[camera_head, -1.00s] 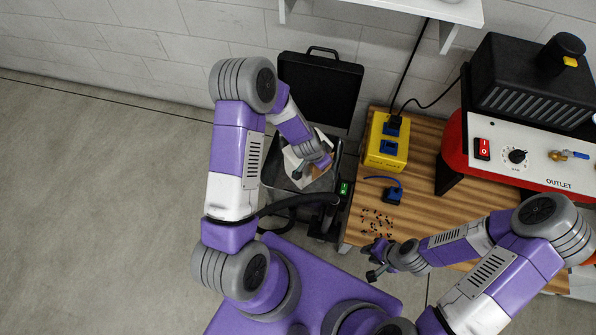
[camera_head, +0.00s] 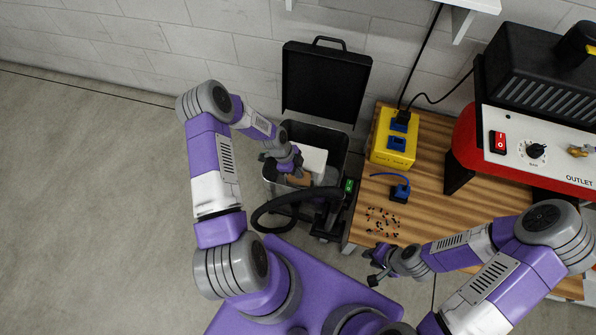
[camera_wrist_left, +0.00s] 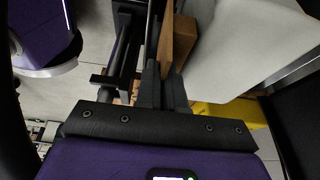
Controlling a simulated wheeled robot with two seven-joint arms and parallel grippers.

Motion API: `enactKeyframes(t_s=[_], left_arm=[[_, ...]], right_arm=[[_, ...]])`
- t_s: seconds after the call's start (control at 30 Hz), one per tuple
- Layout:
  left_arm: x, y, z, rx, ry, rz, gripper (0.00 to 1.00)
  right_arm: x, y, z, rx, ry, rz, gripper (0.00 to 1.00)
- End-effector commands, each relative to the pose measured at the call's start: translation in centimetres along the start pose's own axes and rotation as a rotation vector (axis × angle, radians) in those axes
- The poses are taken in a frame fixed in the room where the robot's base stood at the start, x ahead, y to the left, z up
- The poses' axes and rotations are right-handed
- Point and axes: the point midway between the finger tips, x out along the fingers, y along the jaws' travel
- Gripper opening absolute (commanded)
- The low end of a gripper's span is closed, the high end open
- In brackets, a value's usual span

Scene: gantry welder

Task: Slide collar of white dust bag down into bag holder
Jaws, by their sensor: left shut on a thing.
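The white dust bag (camera_head: 314,157) is in the mouth of the open dark vacuum bin (camera_head: 339,141), and its pale body also fills the upper right of the left wrist view (camera_wrist_left: 235,40). Its brown collar (camera_head: 299,181) faces the front of the bin. My left gripper (camera_head: 294,170) reaches in from the left and is shut on the collar (camera_wrist_left: 181,42); its dark fingers (camera_wrist_left: 165,88) show beside the collar in the wrist view. The bag holder cannot be made out behind the gripper and collar. My right gripper (camera_head: 374,266) is open and empty near the bench's front edge.
The bin's black lid (camera_head: 325,85) stands open behind it. A black hose (camera_head: 275,207) curves in front. To the right, a wooden bench (camera_head: 432,190) carries a yellow box (camera_head: 393,137), a blue-and-black plug (camera_head: 400,191), dark scraps (camera_head: 383,221) and a red-and-white machine (camera_head: 530,150).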

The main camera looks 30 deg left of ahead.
Motion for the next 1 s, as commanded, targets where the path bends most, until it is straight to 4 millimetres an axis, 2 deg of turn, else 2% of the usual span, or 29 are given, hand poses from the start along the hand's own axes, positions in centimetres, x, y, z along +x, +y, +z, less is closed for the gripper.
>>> enactKeyframes(t_s=[0.53,1.0], left_arm=[[4.5,0.0,1.8,-0.003,0.001,0.0,0.0],[4.9,0.0,2.0,-0.003,0.0,-0.001,0.0]], right_arm=[[3.0,1.1,-0.1,0.0,0.0,0.0,0.29],[3.2,1.2,-0.1,0.0,0.0,0.0,0.29]])
